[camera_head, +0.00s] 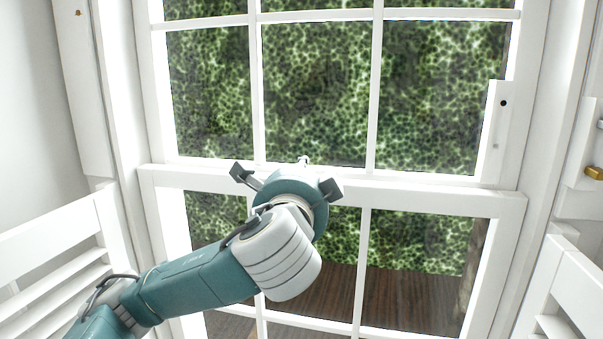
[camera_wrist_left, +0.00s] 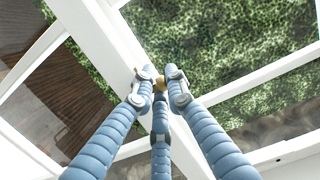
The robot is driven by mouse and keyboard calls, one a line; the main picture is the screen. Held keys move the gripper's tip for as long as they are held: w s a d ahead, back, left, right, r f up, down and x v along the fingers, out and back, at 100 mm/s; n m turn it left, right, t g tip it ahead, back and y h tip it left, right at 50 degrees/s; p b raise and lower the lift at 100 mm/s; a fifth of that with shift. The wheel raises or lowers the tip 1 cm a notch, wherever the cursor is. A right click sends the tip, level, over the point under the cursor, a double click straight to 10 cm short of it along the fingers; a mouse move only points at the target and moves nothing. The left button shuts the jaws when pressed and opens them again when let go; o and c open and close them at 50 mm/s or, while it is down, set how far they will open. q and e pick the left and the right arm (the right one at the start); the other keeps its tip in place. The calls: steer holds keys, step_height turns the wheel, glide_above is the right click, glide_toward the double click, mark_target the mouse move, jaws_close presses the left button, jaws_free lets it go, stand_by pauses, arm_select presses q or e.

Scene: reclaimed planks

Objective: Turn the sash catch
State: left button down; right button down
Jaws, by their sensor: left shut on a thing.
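The window (camera_head: 440,188) has white upper and lower sashes that meet at a horizontal rail. The sash catch (camera_wrist_left: 160,83) shows in the left wrist view as a small brass-coloured piece on the white rail, mostly covered by fingertips. My left gripper (camera_wrist_left: 160,80) has its blue ribbed fingers closed around it. In the head view my left gripper (camera_head: 303,164) is at the middle of the meeting rail, its fingers hidden behind its own body. A small pale piece pokes up there, and I cannot tell what it is. My right gripper is not in view.
White louvred shutters (camera_head: 62,240) stand at the left and another (camera_head: 560,290) at the right. A brass fitting (camera_head: 594,173) is on the right frame. Green foliage and brown planks show through the panes. The rail right of my gripper is clear.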

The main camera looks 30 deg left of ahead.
arm_select(q)
steer(key=shift+w+d+n+g+y, duration=0.6)
steer(key=shift+n+g+y, duration=1.35)
steer(key=shift+g, duration=0.4)
steer(key=shift+w+d+n+g+y, duration=0.6)
steer(key=shift+n+g+y, duration=1.1)
steer(key=shift+n+g, duration=0.5)
steer(key=shift+w+d+n+g+y, duration=0.5)
steer(key=shift+w+n+g+y, duration=0.15)
steer(key=shift+n+g+y, duration=1.55)
steer(key=shift+f+g+h, duration=0.1)
steer(key=shift+g+h, duration=0.25)
steer(key=shift+g, duration=0.1)
steer(key=c, duration=1.9)
jaws_free()
steer(key=shift+o, duration=0.2)
step_height(320, 180, up, 10)
steer(key=a, duration=0.1)
steer(key=shift+s, duration=0.25)
